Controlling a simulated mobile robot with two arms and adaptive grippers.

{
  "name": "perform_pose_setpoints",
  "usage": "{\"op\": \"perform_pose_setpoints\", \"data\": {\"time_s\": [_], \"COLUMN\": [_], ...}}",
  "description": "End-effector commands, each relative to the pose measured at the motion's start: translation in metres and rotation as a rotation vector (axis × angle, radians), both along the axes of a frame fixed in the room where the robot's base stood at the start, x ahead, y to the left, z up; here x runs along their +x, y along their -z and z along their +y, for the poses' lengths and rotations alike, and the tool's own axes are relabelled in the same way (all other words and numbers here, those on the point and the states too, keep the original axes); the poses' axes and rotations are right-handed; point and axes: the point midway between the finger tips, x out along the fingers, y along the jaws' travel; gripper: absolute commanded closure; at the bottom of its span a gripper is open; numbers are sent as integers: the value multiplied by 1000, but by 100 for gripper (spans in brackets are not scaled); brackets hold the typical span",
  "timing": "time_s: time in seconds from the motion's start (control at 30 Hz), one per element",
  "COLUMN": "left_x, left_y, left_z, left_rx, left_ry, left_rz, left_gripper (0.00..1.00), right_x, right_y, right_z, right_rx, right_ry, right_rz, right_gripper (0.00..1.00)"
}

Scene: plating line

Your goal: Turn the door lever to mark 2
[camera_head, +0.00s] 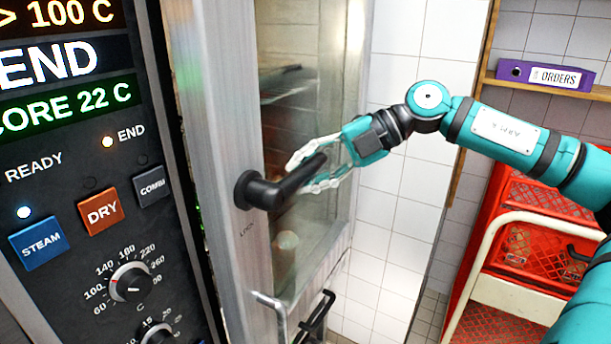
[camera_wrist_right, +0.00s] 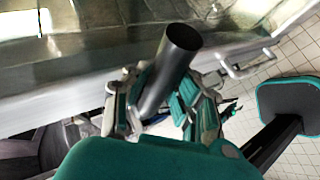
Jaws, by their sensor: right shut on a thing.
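The black door lever (camera_head: 283,187) sits on the metal frame of a glass oven door (camera_head: 335,120). It points right and slightly up from its round hub, with the word LOCK printed below it. My right gripper (camera_head: 312,170) is shut on the lever near its free end, one finger above and one below. In the right wrist view the dark lever (camera_wrist_right: 176,62) stands between the two fingers of the right gripper (camera_wrist_right: 160,105). I cannot make out mark 2 by the lever. My left gripper is not in view.
A control panel with a STEAM button (camera_head: 39,244), a DRY button (camera_head: 101,211) and dials is at the left. Red crates (camera_head: 545,245) on a rack and a purple ORDERS binder (camera_head: 545,76) are at the right.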

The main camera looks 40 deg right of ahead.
Motion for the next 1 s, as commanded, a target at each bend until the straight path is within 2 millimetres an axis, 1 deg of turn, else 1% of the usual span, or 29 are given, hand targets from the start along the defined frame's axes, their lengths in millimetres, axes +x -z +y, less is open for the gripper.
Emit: {"op": "perform_pose_setpoints", "data": {"time_s": [0.03, 0.07, 0.53, 0.57, 0.73, 1.0], "left_x": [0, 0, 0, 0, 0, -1], "left_y": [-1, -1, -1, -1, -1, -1], "left_z": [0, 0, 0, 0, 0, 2], "left_rx": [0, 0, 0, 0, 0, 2], "left_ry": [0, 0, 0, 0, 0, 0], "left_rz": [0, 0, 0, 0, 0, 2], "left_gripper": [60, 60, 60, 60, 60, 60], "right_x": [1, 1, 1, 1, 1, 0], "right_y": [-5, -6, -7, -7, -6, -4], "right_z": [0, 0, -1, -1, 0, 0], "right_rx": [-4, -8, -18, -18, -19, -21], "right_ry": [5, 5, 6, 6, 4, 1], "right_rz": [-10, -13, -22, -22, -18, -15], "right_gripper": [100, 100, 100, 74, 52, 51]}}
